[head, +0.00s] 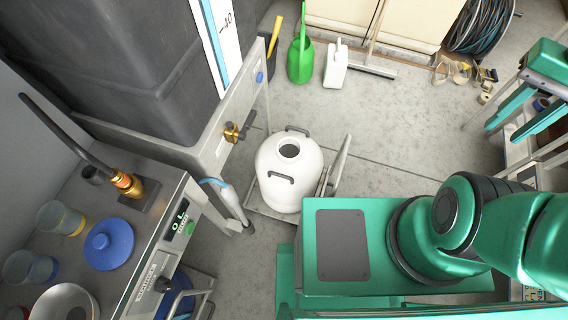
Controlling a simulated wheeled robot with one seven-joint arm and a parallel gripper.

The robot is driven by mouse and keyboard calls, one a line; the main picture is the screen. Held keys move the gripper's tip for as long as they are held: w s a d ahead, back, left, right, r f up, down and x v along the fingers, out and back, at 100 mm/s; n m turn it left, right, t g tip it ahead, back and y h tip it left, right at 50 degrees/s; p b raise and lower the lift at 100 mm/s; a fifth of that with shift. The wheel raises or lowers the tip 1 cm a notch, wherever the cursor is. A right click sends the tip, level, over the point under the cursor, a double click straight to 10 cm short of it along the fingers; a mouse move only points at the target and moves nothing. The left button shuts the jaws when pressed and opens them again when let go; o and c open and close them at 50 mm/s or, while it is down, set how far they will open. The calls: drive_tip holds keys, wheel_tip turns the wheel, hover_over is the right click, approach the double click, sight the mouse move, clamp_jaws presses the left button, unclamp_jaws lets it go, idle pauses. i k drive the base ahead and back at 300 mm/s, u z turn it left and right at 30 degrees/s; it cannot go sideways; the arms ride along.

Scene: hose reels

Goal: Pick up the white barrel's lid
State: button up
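The white barrel (303,190) stands upright on a low platform on the floor, near the middle of the head view. It has two dark handles, and its round neck opening shows dark and uncovered. A blue round lid (108,256) with a raised knob lies on the grey bench at the lower left. It is the only loose lid that I can make out, and it is well apart from the barrel. My green arm reaches out of the picture at the right, and my gripper is not in view.
Beside the blue lid are a brass burner (127,186) with a dark hose, beakers (58,218) and a metal bowl (66,303). A large grey tank (110,60) stands behind the bench. A green watering can (300,60) and a white jug (336,66) stand farther back. Floor right of the barrel is mostly clear.

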sight(110, 243)
drive_tip(key=u, duration=0.05)
drive_tip(key=k, duration=0.5)
drive_tip(key=u, duration=1.95)
drive_tip(key=i, duration=0.35)
drive_tip(key=z, duration=1.25)
